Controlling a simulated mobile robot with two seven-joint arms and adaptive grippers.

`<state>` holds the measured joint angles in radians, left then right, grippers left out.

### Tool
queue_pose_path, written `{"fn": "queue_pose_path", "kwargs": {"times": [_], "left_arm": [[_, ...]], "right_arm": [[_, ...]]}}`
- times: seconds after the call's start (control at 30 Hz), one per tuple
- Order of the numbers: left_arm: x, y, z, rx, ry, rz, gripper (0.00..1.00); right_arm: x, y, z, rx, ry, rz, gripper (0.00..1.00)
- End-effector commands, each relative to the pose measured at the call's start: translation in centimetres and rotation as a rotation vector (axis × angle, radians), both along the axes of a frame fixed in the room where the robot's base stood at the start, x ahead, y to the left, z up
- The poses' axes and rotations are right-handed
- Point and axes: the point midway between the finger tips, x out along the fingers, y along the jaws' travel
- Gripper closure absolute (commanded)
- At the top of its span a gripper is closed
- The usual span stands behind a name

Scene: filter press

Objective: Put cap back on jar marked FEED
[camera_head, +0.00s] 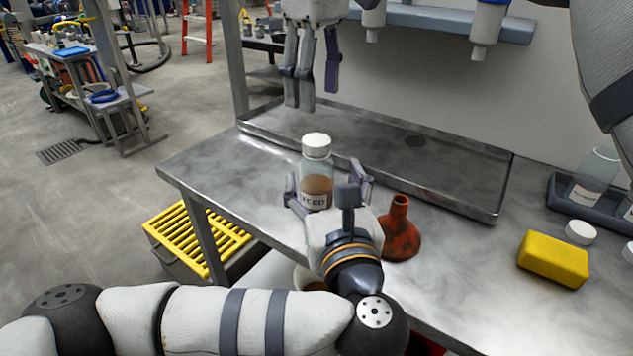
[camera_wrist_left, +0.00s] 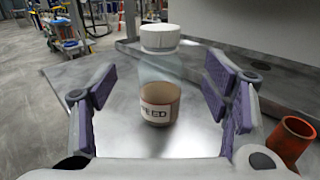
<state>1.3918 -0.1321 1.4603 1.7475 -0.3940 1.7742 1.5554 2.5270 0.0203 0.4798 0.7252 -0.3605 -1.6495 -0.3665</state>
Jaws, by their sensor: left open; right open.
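The jar marked FEED (camera_head: 316,186) stands upright on the metal bench, with brown contents in its lower part. It also shows in the left wrist view (camera_wrist_left: 160,104). A white cap (camera_head: 316,145) sits level on its mouth, also in the left wrist view (camera_wrist_left: 160,38); how tightly it sits I cannot tell. My left gripper (camera_head: 325,186) is open, low at the jar's near side, its fingers spread to either side of the jar with gaps visible in the left wrist view (camera_wrist_left: 158,92). My right gripper (camera_head: 313,96) is open and empty above the cap, pointing down, apart from it.
A rust-red funnel-shaped vessel (camera_head: 401,232) stands right of my left gripper. A yellow block (camera_head: 553,259) and a loose white cap (camera_head: 580,232) lie further right. A dark tray (camera_head: 560,200) holds a clear jar (camera_head: 597,170). A shallow metal tray (camera_head: 440,172) lies behind.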

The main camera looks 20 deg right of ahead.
Motion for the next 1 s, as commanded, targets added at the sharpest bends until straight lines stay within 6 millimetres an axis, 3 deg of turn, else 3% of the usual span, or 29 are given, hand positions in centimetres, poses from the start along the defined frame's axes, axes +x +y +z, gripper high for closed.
{"fn": "queue_pose_path", "kwargs": {"times": [0.3,0.5,0.73,0.77,1.0], "left_arm": [[5.5,-0.7,0.0,0.000,0.000,0.002,0.31],[6.7,-0.8,0.0,0.000,0.000,0.000,0.31],[6.7,-0.9,0.0,0.000,0.000,-0.001,0.31],[6.7,-0.9,0.0,0.000,0.000,-0.001,0.33],[6.7,-0.8,0.0,0.000,0.000,0.000,0.87]], "right_arm": [[0.0,0.0,0.0,0.000,0.000,0.000,0.45],[0.0,0.0,0.0,0.000,0.000,0.000,0.45],[0.0,0.0,0.0,0.000,0.000,0.000,0.45],[0.0,0.0,0.0,0.000,0.000,0.000,0.45],[0.0,0.0,0.0,0.000,0.000,0.000,0.45]]}}
